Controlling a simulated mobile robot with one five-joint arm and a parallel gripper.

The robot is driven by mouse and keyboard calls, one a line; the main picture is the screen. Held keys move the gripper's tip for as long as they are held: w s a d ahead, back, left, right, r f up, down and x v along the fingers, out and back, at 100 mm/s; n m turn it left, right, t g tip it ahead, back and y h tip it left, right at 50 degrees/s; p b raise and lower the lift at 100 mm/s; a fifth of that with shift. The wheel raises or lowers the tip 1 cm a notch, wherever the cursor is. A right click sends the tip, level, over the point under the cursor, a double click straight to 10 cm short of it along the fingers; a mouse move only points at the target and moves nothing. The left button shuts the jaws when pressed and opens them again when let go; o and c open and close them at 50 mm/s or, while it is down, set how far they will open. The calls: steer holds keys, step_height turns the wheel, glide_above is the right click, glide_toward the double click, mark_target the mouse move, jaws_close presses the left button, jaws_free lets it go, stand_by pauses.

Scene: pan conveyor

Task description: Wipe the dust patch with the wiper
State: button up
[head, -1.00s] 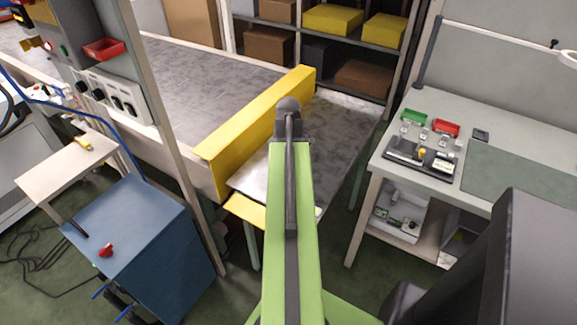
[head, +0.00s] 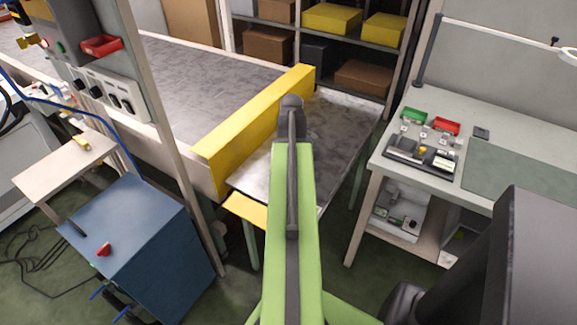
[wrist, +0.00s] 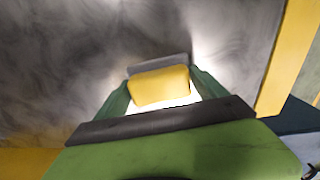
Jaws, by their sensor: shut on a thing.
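My gripper (wrist: 161,82) shows in the wrist view, with its two dark green fingers shut on the wiper (wrist: 160,86). The wiper has a yellow block and a grey strip along its far side. It is over the metal pan surface; I cannot tell for sure whether it touches. The dust patch (wrist: 60,70) is a dark, smeary grey area, widest to the left and ahead of the wiper. Brighter metal shows close around the wiper. In the head view, dark smears also cover the pan (head: 340,135), and my arm hides the gripper and wiper.
A raised yellow barrier (head: 250,130) runs along the pan's left side, with the conveyor (head: 200,85) beyond it. A workbench (head: 385,155) with small parts stands to the right. A blue cabinet (head: 140,240) stands at the left, and shelves with boxes (head: 330,20) are behind.

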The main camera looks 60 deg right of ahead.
steer(key=shift+d, duration=0.6)
steer(key=shift+d, duration=0.1)
